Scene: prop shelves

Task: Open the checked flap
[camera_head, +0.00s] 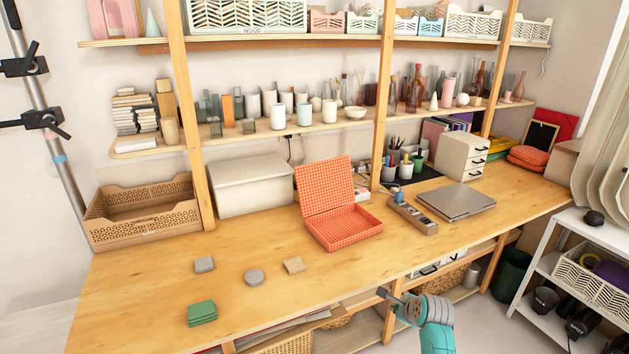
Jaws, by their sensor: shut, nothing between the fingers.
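A red checked box (344,228) stands on the wooden table, near its middle. Its checked flap (325,187) is hinged at the back and stands raised, tilted a little back, so the inside of the box shows. The inside looks empty. My gripper (383,294) is low in the picture at the table's front edge, to the right of and nearer than the box. It is apart from the box and the flap. It is small here; its fingers are shut and hold nothing.
A wooden organiser (413,215) and a grey laptop (456,201) lie right of the box. A cream lidded box (251,185) stands left of it. Small blocks (254,276) and green coasters (201,313) lie front left. Clear tabletop lies between the box and the front edge.

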